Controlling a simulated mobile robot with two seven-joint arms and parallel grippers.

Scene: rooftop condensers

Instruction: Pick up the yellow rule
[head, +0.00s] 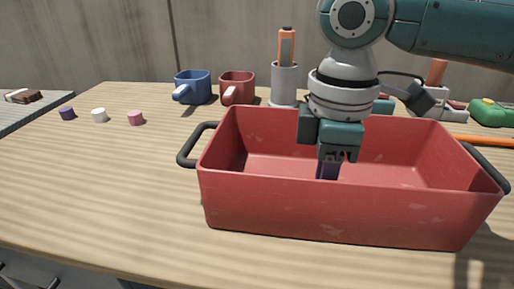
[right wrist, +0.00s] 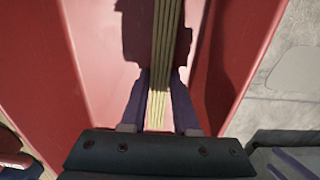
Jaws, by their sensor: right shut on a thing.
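The yellow rule (right wrist: 166,40) shows in the right wrist view as a long, narrow, layered strip running from between my fingers to the top edge. My right gripper (right wrist: 159,82) is shut on it, with a dark purple finger against each side. In the head view my right gripper (head: 328,170) points down inside the red bin (head: 330,215). The bin's front wall hides the rule there. I cannot tell whether the rule touches the bin floor. My left gripper is not in view.
A blue mug (head: 193,87), a red mug (head: 237,88) and a grey cup (head: 285,84) with an orange-handled tool stand behind the bin. Three small plugs, purple, white (head: 99,115) and pink, sit at left. A green object (head: 488,113) lies at right. The table's left front is clear.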

